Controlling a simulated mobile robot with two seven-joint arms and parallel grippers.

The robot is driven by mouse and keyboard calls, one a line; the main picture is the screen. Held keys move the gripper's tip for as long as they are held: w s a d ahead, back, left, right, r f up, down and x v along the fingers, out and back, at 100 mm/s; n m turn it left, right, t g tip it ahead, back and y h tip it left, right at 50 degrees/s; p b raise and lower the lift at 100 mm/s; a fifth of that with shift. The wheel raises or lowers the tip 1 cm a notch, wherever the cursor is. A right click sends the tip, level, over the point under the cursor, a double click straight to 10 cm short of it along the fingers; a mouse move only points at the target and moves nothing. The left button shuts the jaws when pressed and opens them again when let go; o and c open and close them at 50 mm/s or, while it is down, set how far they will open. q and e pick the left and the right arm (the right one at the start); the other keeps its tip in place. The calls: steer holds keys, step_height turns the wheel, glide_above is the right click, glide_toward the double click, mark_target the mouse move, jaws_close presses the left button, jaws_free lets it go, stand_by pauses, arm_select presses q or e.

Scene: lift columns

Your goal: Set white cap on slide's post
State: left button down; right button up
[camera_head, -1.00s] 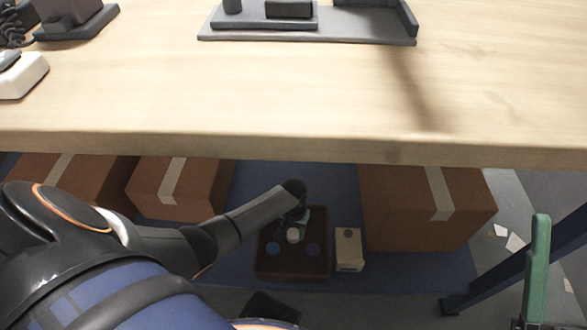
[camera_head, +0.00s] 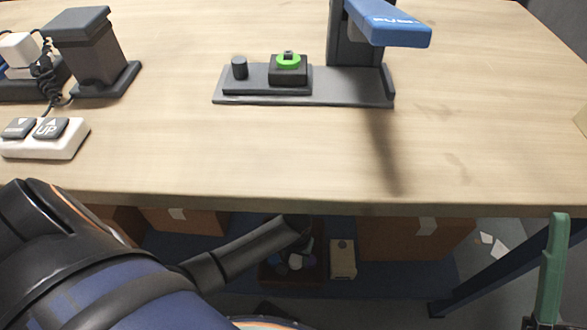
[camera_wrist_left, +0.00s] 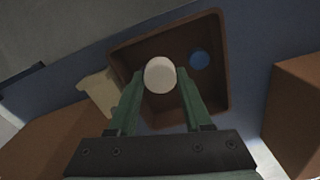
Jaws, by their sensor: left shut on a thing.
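The white cap (camera_wrist_left: 160,75) is between the fingertips of my left gripper (camera_wrist_left: 159,82), which is shut on it above a brown bin (camera_wrist_left: 224,88).
A blue-topped press (camera_head: 390,22) stands at the slide's right end. A control box with an UP button (camera_head: 45,150) is at left. The table's front edge (camera_head: 330,205) lies between my left gripper and the slide. A blue cap (camera_wrist_left: 200,60) lies in the bin; cardboard boxes flank it.

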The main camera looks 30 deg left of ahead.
mark_target(297, 268)
arm_select(q)
steer(key=shift+s+d+r+p, duration=0.3)
steer(key=shift+s+d+r, duration=0.15)
steer(key=shift+s+d, duration=0.15)
steer(key=shift+s+d+r+p, duration=0.25)
steer(key=shift+s+d+r, duration=0.2)
steer(key=shift+s, duration=0.2)
steer(key=r+p, duration=0.1)
steer(key=s+d+r+p, duration=0.1)
steer(key=p, duration=0.1)
steer(key=shift+s, duration=0.15)
arm_select(e)
steer(key=r, duration=0.1)
steer(key=r+h, duration=0.1)
steer(key=w+r+m+h, duration=0.1)
steer(key=shift+w+d+r, duration=0.1)
steer(key=shift+d+r, duration=0.05)
steer(key=shift+d, duration=0.1)
arm_select(q)
steer(key=shift+s+d, duration=0.1)
